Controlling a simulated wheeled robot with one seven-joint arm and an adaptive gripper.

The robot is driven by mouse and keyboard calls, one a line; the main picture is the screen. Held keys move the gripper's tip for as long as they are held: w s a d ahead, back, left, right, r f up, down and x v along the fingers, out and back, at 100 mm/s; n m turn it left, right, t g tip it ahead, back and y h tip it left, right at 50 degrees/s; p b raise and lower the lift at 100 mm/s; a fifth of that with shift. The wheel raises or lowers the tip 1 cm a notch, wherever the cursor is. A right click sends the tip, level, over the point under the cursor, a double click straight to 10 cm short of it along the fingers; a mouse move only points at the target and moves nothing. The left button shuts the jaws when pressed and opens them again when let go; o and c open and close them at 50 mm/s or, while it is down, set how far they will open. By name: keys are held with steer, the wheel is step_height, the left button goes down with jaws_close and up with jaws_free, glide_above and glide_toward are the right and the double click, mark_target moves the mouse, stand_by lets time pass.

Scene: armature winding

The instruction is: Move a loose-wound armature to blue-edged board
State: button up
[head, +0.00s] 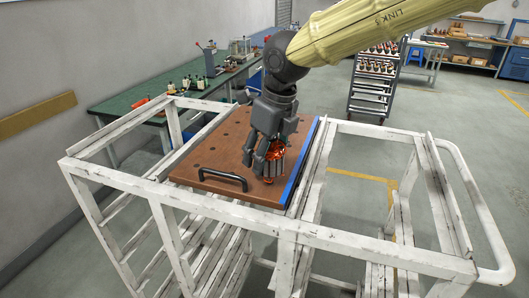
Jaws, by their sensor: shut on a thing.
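The blue-edged board (213,161) is a brown board with round holes, a black handle at its front and a blue strip along its right side. It lies on a white frame cart. My gripper (267,158) points down over the right part of the board, near the blue edge. It is shut on an armature (271,170) with copper-red windings and a grey body. The fingers hide part of the armature. I cannot tell whether its lower end touches the board or sits in a hole. No other armature shows on the board.
The worn white cart (365,129) has open bays left and right of the board. A green workbench (140,101) with tools stands behind at the left. A dark rack (373,85) with several armatures stands at the back. Shelves with boxes (470,48) are at the back right.

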steer(key=shift+x, duration=0.9)
stand_by(1.4)
steer(key=o, duration=1.5)
steer(key=shift+s+d, duration=0.1)
steer(key=v, duration=1.2)
steer(key=shift+r, duration=0.1)
